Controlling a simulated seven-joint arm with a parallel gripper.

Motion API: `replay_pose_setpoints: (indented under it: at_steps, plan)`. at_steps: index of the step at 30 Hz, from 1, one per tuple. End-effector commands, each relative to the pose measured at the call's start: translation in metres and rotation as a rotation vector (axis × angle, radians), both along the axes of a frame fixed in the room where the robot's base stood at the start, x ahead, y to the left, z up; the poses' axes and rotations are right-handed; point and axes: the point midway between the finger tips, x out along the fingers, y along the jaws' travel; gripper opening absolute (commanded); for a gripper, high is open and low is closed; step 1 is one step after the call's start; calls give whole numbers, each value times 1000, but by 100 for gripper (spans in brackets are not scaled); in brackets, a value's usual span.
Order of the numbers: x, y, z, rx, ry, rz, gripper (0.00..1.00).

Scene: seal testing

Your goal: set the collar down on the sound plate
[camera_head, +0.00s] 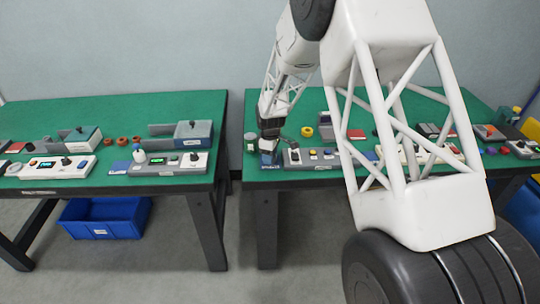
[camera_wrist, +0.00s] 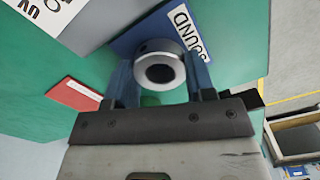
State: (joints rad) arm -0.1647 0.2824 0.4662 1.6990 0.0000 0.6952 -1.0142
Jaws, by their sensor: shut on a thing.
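My gripper (camera_wrist: 160,82) is shut on a grey metal collar (camera_wrist: 160,57), a short ring with a dark round bore, held between its two blue fingers. Behind the collar in the wrist view is the sound plate (camera_wrist: 162,26), a blue plate with a white SOUND label. The collar overlaps the plate in this view; I cannot tell whether they touch. In the head view my gripper (camera_head: 268,147) points down near the front left of the right-hand table, by the blue plate (camera_head: 268,160).
A grey device (camera_wrist: 85,22) stands beside the plate in the wrist view. A red plate (camera_wrist: 76,95) with a white label lies to the left. In the head view a control box (camera_head: 308,157) stands just right of my gripper. The table's front edge is close by.

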Motion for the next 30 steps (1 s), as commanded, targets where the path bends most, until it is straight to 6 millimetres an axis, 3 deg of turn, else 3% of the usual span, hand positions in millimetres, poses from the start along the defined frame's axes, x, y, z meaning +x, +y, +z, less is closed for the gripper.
replay_pose_setpoints:
  at_steps: [14,15,19,30]
  plan:
    - [0,0,-4,1,-1,0,19]
    - [0,0,-4,1,-1,0,56]
    - [0,0,-4,1,-1,0,75]
    - [0,0,-2,1,-1,0,75]
